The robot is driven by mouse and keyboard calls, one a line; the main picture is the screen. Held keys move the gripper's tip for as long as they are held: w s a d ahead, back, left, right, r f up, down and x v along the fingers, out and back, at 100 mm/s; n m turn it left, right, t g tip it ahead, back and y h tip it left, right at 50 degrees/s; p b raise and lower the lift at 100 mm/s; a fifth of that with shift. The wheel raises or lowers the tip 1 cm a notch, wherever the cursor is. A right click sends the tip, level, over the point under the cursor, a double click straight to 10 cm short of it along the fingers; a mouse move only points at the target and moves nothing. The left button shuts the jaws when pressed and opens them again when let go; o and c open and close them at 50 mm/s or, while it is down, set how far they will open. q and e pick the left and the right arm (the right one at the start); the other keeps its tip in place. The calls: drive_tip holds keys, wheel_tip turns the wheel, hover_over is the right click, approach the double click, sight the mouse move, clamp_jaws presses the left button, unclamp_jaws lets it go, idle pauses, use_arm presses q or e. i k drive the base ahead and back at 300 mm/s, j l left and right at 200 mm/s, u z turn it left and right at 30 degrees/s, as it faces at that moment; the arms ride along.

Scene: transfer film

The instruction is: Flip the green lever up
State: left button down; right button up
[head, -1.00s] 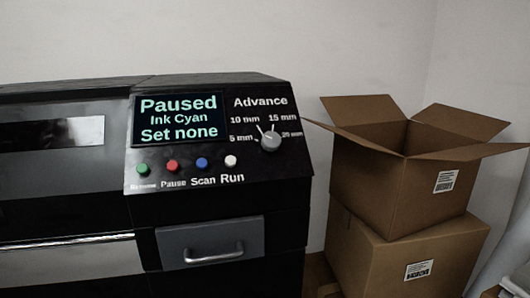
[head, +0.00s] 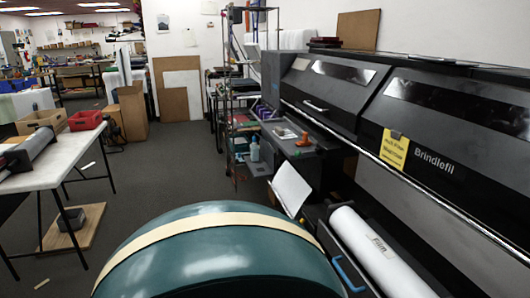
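I see no green lever in the head view. The long black printer (head: 442,98) marked Brindlefil runs along the right side. A white film roll (head: 380,255) lies low at its front, with a blue curved handle (head: 347,272) beside the roll's left end. The control panel with the display is not in view. Neither of my grippers is in view. The lower middle of the picture is blocked, so the floor there is hidden.
A white table (head: 62,160) with a roller and a red bin (head: 86,121) stands at the left. A wire shelf rack (head: 228,100) stands near the printer's far end. Grey floor (head: 165,165) between table and printer is open.

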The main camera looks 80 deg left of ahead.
sight(297, 153)
drive_tip(key=u, duration=2.25)
drive_tip(key=i+j, duration=0.25)
drive_tip(key=i, duration=0.2)
drive_tip(key=i+j, duration=0.3)
drive_tip(key=i, duration=0.15)
drive_tip(key=i+j, duration=0.25)
drive_tip(key=i, duration=0.2)
drive_tip(key=i+j, duration=0.25)
drive_tip(key=i, duration=0.2)
drive_tip(key=i+j+u, duration=0.1)
drive_tip(key=i+j, duration=0.15)
drive_tip(key=i, duration=0.2)
